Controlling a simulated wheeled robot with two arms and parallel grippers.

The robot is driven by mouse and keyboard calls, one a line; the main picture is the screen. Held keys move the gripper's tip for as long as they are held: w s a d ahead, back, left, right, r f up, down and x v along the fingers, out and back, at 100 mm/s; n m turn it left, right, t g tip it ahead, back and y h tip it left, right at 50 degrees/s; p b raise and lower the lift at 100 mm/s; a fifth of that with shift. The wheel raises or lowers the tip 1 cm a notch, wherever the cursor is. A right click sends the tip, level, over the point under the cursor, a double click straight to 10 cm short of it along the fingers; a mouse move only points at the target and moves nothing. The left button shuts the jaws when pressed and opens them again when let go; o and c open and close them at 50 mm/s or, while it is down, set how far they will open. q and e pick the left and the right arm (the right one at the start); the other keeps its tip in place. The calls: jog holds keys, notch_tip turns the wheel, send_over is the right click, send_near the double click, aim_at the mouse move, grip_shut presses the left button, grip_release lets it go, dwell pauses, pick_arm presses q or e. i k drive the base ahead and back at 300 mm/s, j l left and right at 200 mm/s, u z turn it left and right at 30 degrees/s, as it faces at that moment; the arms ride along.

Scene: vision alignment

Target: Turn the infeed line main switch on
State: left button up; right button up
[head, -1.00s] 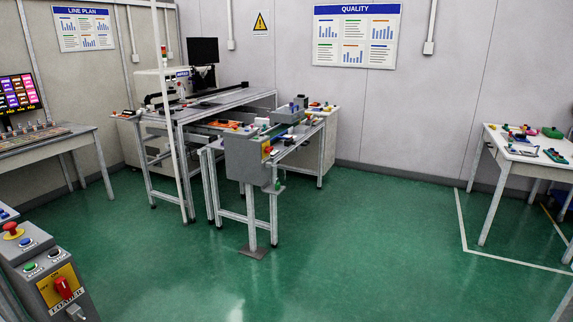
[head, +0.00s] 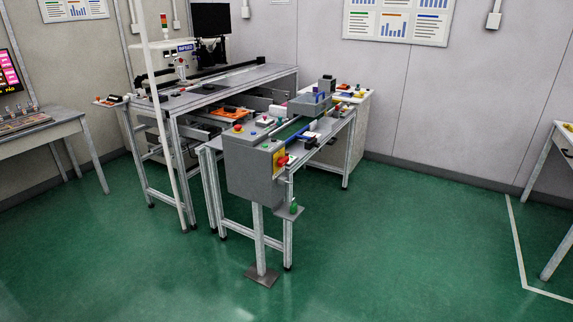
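A grey control box (head: 252,170) stands on a post at the near end of a conveyor line. On its right face is a yellow plate with a red rotary switch (head: 282,160). The switch is seen from the side and is too small to tell its position or read its label. On the box's top are a red mushroom button (head: 238,128) and smaller buttons. A sign that seems to read INFEED (head: 186,47) is on the machine behind. Neither of my grippers is in view.
Open green floor (head: 400,230) lies in front of the box and to its right. A small shelf with a green item (head: 294,208) juts out below the switch. A white table (head: 562,150) stands at the right edge, a console desk (head: 35,135) at the left.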

aim_at(282, 161)
jog(key=i+l, duration=0.25)
jog(key=i, duration=0.3)
jog(key=i+l+u, duration=0.1)
jog(key=i+l, duration=0.15)
jog(key=i, duration=0.25)
jog(key=i+l, duration=0.25)
jog(key=i, duration=0.3)
jog(key=i+l+u, duration=0.1)
jog(key=i+l, duration=0.2)
jog(key=i, duration=0.2)
jog(key=i+l, duration=0.3)
jog(key=i, duration=0.2)
jog(key=i+u, duration=0.05)
